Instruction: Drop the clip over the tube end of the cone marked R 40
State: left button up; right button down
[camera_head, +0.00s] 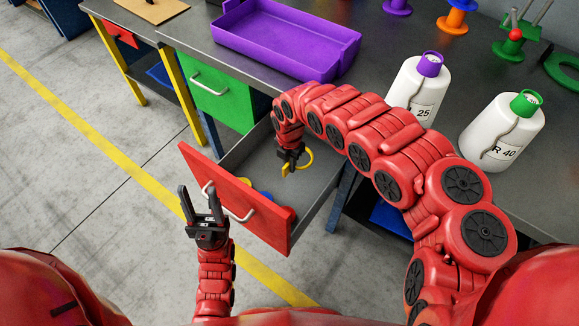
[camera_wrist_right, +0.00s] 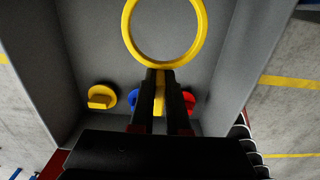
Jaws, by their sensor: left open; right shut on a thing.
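The cone marked R 40 (camera_head: 497,135) stands upright on the bench at the right, white with a green tube end (camera_head: 525,104) on top. My right gripper (camera_head: 289,164) reaches down into the open red-fronted drawer (camera_head: 237,199). It is shut on a yellow clip (camera_head: 309,158), whose round ring (camera_wrist_right: 202,28) sticks out beyond the fingertips in the right wrist view. My left gripper (camera_head: 203,203) is open and empty, in front of the drawer's red face.
A cone marked 25 (camera_head: 417,92) with a purple tube end stands left of R 40. A purple tray (camera_head: 262,62) sits on the bench.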

notch_tip(320, 180, up, 2)
jog(key=shift+r+p, duration=0.15)
jog(key=shift+p, duration=0.95)
